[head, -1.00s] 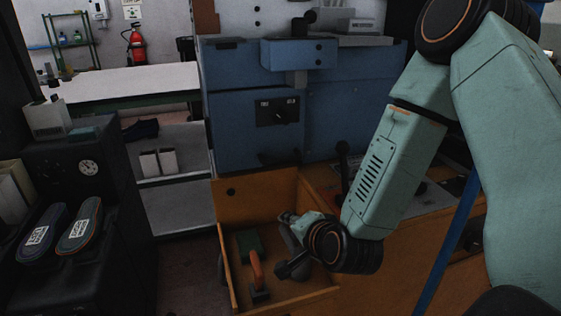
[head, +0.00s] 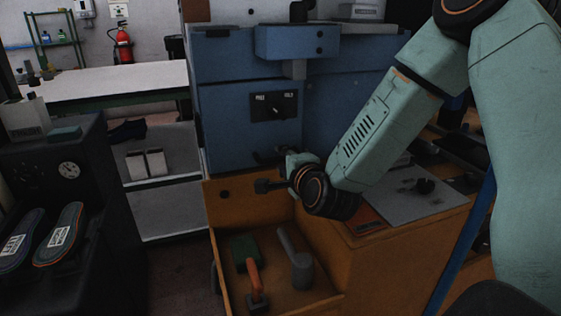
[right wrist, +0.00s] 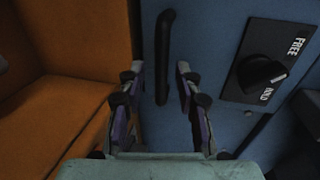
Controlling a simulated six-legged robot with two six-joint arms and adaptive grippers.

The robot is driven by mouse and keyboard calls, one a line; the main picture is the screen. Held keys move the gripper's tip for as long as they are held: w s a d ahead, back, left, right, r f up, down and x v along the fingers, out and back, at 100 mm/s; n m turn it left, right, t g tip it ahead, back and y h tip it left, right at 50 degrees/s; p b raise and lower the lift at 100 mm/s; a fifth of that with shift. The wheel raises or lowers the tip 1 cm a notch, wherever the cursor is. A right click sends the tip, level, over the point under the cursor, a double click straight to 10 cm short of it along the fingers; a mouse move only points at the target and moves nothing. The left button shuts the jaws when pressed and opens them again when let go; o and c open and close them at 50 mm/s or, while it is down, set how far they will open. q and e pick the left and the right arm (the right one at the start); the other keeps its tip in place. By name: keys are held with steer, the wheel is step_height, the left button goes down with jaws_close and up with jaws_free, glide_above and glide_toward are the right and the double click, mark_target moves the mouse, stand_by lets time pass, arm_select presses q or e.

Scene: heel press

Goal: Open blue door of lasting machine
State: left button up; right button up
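The lasting machine's blue door (head: 230,128) is closed, above the wooden drawer. It has a black switch plate (head: 276,106) with a knob; in the right wrist view the plate (right wrist: 285,45) reads FREE and what looks like HOLD. A black bar handle (head: 266,156) is low on the door, partly hidden by my right gripper (head: 272,172). In the right wrist view, the handle (right wrist: 164,55) lies ahead, between the lines of my gripper's fingers (right wrist: 158,85). The fingers are apart and empty, and the handle seems beyond their tips. My left gripper is out of view.
The open wooden drawer (head: 221,258) below my right gripper holds a green block (head: 245,248), an orange-handled tool (head: 254,275) and a grey tool (head: 301,268). A dark machine with two shoe soles (head: 59,235) stands left. A grey plate (head: 402,190) is on the wooden top.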

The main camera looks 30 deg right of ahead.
steer(key=shift+w+d+f, duration=0.25)
steer(key=shift+w+f, duration=0.05)
steer(key=shift+w, duration=0.3)
steer(key=shift+w+a, duration=0.1)
steer(key=shift+w, duration=0.1)
steer(key=shift+a+r, duration=0.35)
steer(key=shift+w+d+f, duration=0.1)
steer(key=shift+d+f, duration=0.05)
steer(key=shift+d, duration=0.1)
steer(key=shift+d+f, duration=0.15)
steer(key=shift+c, duration=0.7)
steer(key=shift+a+r, duration=0.2)
steer(key=shift+a, duration=0.1)
steer(key=c, duration=0.5)
jaws_close()
steer(key=shift+d, duration=0.15)
steer(key=shift+w+f, duration=0.1)
